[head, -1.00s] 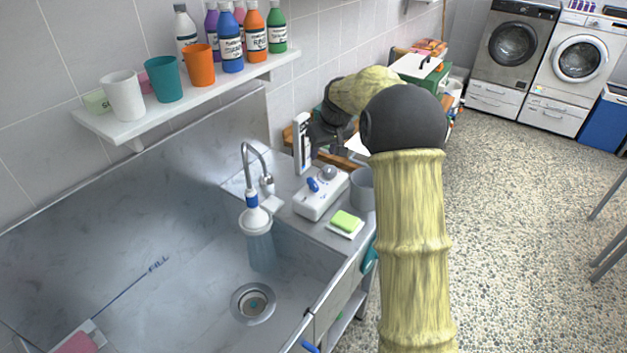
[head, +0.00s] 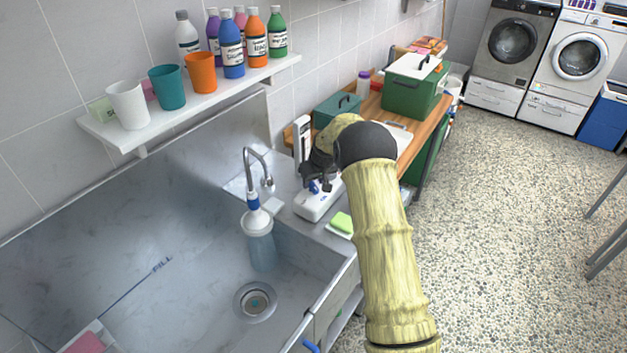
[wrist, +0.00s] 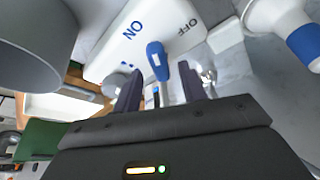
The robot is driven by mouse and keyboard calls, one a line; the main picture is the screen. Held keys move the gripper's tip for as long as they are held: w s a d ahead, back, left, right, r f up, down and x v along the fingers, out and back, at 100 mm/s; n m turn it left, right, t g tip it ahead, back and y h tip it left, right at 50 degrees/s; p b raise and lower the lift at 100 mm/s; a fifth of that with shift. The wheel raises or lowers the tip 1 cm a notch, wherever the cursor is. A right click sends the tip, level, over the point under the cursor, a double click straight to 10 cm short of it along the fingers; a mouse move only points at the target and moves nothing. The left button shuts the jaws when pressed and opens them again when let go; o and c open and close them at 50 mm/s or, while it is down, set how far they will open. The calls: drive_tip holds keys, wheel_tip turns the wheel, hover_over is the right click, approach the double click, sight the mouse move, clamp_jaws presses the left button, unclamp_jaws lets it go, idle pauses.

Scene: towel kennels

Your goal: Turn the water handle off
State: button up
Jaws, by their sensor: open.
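The blue water handle (head: 313,187) sits on a white control box (head: 310,207) on the ledge right of the sink. In the wrist view the handle (wrist: 157,60) stands on the box face (wrist: 110,55), which is marked ON and OFF; I cannot tell which label it points to. My gripper (wrist: 158,72) is open, its two dark fingers on either side of the handle's lower end; contact is not clear. In the head view my gripper (head: 318,178) is over the box and hides part of it. The tap (head: 250,165) curves over the sink.
A green sponge (head: 341,222) lies in front of the box. A shelf (head: 200,100) holds cups and bottles.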

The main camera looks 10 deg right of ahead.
drive_tip(key=shift+w+a+f, duration=0.1)
drive_tip(key=shift+w+f, duration=0.15)
drive_tip(key=shift+f, duration=0.4)
clamp_jaws()
drive_tip(key=shift+m, duration=0.4)
drive_tip(key=m, duration=0.1)
drive_tip(key=m+h+b, duration=0.1)
drive_tip(key=m, duration=0.1)
drive_tip(key=m+h, duration=0.1)
drive_tip(key=m, duration=0.1)
drive_tip(key=shift+a, duration=0.25)
drive_tip(key=m+h, duration=0.1)
drive_tip(key=m, duration=0.2)
drive_tip(key=m+h, duration=0.1)
drive_tip(key=m, duration=0.2)
drive_tip(key=shift+w+a+g+b, duration=0.1)
drive_tip(key=shift+g+b, duration=0.25)
drive_tip(key=shift+g, duration=0.05)
drive_tip(key=shift+h, duration=0.3)
